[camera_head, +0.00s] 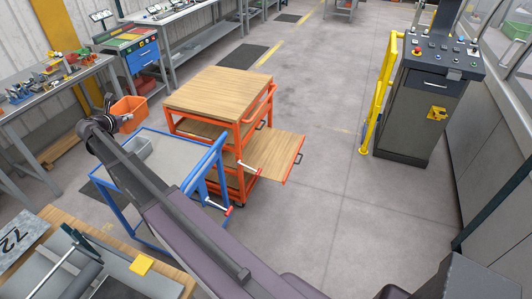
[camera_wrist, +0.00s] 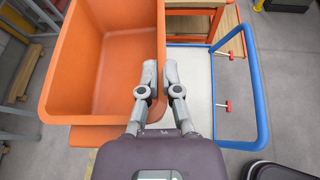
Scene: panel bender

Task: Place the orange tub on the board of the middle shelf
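The orange tub (camera_head: 131,108) is at the left in the head view, in the air beside the blue cart. In the wrist view the empty tub (camera_wrist: 105,70) fills the upper left. My gripper (camera_wrist: 162,72) has one finger on each side of the tub's right rim and is shut on it. In the head view my arm hides part of the gripper. The orange trolley has a wooden top (camera_head: 222,92), and a wooden board (camera_head: 272,156) sticks out to its right, below the top. Another board (camera_head: 198,131) shows under the top; its inner part is hidden.
Workbenches (camera_head: 55,85) line the left side. A yellow rail (camera_head: 380,95) and a control console (camera_head: 425,90) stand at right. The floor (camera_head: 330,190) between is clear.

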